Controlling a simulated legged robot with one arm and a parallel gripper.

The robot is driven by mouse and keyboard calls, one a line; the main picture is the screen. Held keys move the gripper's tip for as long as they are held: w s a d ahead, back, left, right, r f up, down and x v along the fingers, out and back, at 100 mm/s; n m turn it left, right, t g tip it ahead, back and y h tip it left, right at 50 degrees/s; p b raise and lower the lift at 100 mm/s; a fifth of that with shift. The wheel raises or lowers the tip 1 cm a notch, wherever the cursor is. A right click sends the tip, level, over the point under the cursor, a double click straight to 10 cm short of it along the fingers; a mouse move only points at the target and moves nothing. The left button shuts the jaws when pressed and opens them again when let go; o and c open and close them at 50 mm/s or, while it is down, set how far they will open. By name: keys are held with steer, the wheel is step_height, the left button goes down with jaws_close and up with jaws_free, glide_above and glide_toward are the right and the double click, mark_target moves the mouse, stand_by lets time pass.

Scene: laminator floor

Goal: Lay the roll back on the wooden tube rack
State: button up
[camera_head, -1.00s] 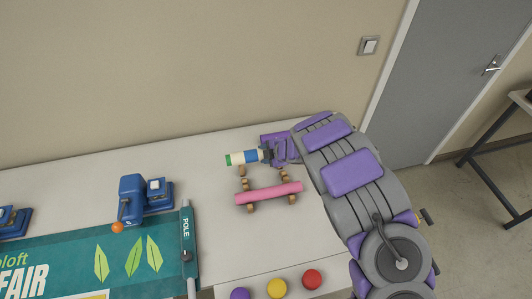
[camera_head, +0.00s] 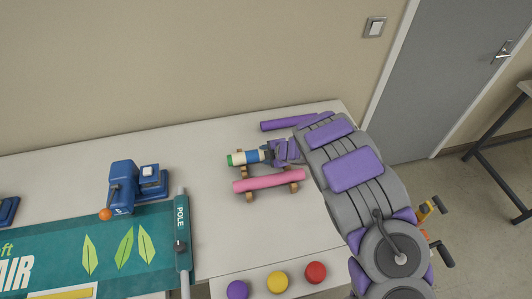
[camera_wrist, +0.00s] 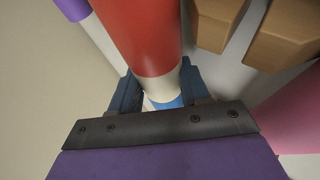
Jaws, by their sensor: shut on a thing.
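My gripper (camera_head: 267,153) is shut around a banded roll (camera_head: 245,157), which shows a green end, white and blue in the head view. In the wrist view the roll (camera_wrist: 145,35) shows red, white and blue bands between the fingers (camera_wrist: 155,90). The wooden tube rack (camera_head: 250,198) stands on the table with a pink roll (camera_head: 268,180) across its front. The held roll lies just behind the pink roll, roughly parallel, over the rack's back part. Whether it touches the rack is hidden. Wooden rack blocks (camera_wrist: 285,30) show beside it in the wrist view.
A purple roll (camera_head: 288,123) lies on the table behind my gripper. A blue clamp-like device (camera_head: 130,190) and a green banner with a pole (camera_head: 182,235) are at left. Purple, yellow and red buttons (camera_head: 278,282) line the front. The wall is behind.

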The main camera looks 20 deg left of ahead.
steer(key=shift+s+d+f, duration=0.1)
steer(key=shift+d+f, duration=0.05)
steer(key=shift+f, duration=0.05)
steer(key=o, duration=1.2)
steer(key=shift+f, duration=0.1)
steer(key=shift+o, duration=0.2)
steer(key=p+v, duration=0.2)
steer(key=v, duration=1.5)
steer(key=shift+r+p, duration=0.25)
steer(key=shift+p, duration=0.1)
